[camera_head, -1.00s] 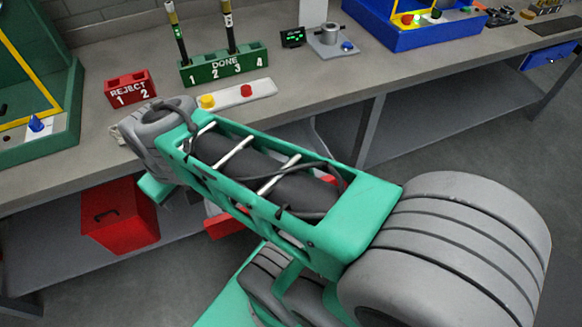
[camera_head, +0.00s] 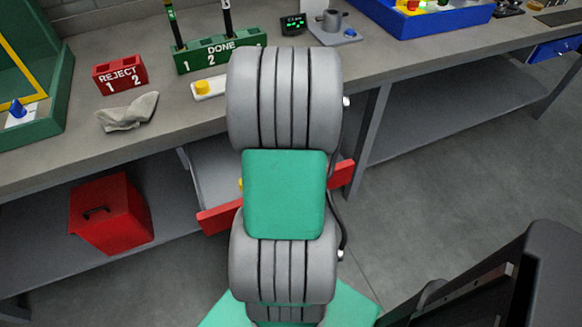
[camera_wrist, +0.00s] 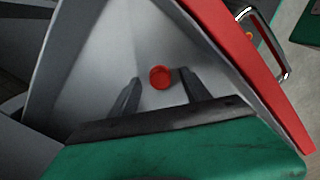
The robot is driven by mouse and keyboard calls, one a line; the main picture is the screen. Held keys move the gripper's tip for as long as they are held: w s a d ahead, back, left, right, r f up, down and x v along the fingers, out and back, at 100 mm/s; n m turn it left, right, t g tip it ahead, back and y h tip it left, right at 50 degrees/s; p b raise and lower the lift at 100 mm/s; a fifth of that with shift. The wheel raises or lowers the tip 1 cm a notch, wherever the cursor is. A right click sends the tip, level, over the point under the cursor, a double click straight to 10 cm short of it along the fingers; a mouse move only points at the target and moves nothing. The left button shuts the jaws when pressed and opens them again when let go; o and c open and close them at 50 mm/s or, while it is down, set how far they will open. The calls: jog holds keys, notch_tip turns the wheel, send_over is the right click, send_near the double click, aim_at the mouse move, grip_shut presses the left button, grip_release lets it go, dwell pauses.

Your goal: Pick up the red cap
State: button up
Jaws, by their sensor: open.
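The red cap (camera_wrist: 161,77) is small and round and lies on the grey floor of an open drawer (camera_wrist: 105,60) in the wrist view. My gripper (camera_wrist: 160,82) is open above the drawer, with one dark finger on either side of the cap in the picture. Nothing shows between the fingers except the cap; I cannot tell how far above it they are. In the head view my arm covers the gripper and the cap, and only parts of the drawer's red front (camera_head: 217,219) show.
The drawer's red front panel (camera_wrist: 238,50) with a metal handle (camera_wrist: 265,38) edges the space at right. In the head view the bench bears a red REJECT rack (camera_head: 120,74), a green DONE rack (camera_head: 195,57) and a grey cloth (camera_head: 127,112). A red box (camera_head: 111,213) stands below.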

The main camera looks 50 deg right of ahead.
jog(key=shift+f, duration=0.35)
jog(key=shift+c, duration=0.4)
grip_shut()
